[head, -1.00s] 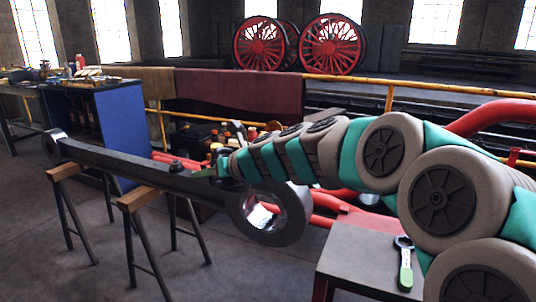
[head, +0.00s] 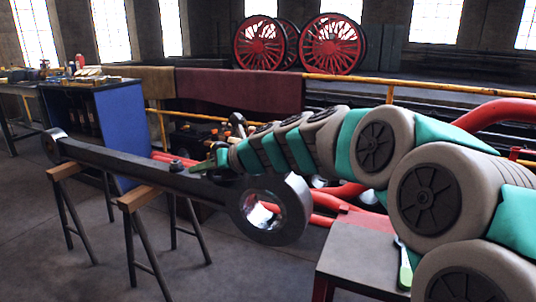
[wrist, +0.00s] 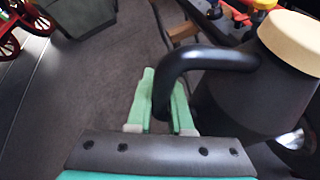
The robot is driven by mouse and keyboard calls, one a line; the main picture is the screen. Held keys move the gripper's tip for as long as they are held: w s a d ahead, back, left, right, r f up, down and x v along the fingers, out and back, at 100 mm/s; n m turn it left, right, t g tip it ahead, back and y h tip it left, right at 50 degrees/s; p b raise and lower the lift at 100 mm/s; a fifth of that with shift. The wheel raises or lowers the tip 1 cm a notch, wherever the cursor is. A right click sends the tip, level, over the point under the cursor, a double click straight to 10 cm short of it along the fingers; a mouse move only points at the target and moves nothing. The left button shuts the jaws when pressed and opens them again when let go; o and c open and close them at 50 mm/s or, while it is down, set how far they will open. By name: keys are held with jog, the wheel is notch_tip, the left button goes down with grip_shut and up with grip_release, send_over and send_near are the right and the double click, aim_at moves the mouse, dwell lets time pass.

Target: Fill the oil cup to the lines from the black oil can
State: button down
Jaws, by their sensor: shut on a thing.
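The black oil can (wrist: 235,105) with a cream lid fills the right of the wrist view. My gripper (wrist: 162,85) has its green fingers shut around the can's curved black handle (wrist: 205,58). In the head view my gripper (head: 212,163) is above the dark connecting rod, close to its large ring end (head: 292,207). The can is mostly hidden there by my arm. A small dark fitting (head: 176,166) stands on top of the rod, left of my gripper. I cannot tell whether it is the oil cup, and no fill lines can be made out.
The rod rests on wooden trestles (head: 137,197). A small grey-topped table (head: 362,255) with a green-handled tool (head: 405,268) stands at the lower right. A blue-sided bench (head: 115,130) is at the left. A yellow rail (head: 350,83) runs behind. Floor at the lower left is clear.

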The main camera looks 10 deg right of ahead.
dwell(0.3)
jog(key=f+n+b, duration=0.1)
jog(key=f+b, duration=0.1)
jog(key=w+f+t+h+b, duration=0.1)
jog(key=b, duration=0.1)
jog(key=d+f+n+b, duration=0.1)
jog(key=f+b, duration=0.1)
jog(key=b, duration=0.1)
jog(key=shift+w+d+f+n+t, duration=0.1)
jog(key=shift+w+f+n+t, duration=0.05)
jog(key=shift+f+n+t, duration=0.2)
jog(key=shift+r+p, duration=0.3)
jog(key=shift+p, duration=0.1)
jog(key=shift+r+m+p, duration=0.45)
jog(key=shift+r+p, duration=0.35)
jog(key=shift+p, duration=1.2)
jog(key=shift+s+a+r+m+g+y+p, duration=0.2)
jog(key=shift+r+m+g+p, duration=0.15)
jog(key=shift+r, duration=0.45)
jog(key=shift+s+a+r+m+g+y+p, duration=0.2)
jog(key=shift+s+r+m+g+p, duration=0.15)
jog(key=shift+r, duration=0.5)
jog(key=shift+s+a+r+m+g+y+p, duration=0.1)
jog(key=shift+a+r+m+g+y+p, duration=0.25)
jog(key=shift+r, duration=0.45)
jog(key=shift+d, duration=0.15)
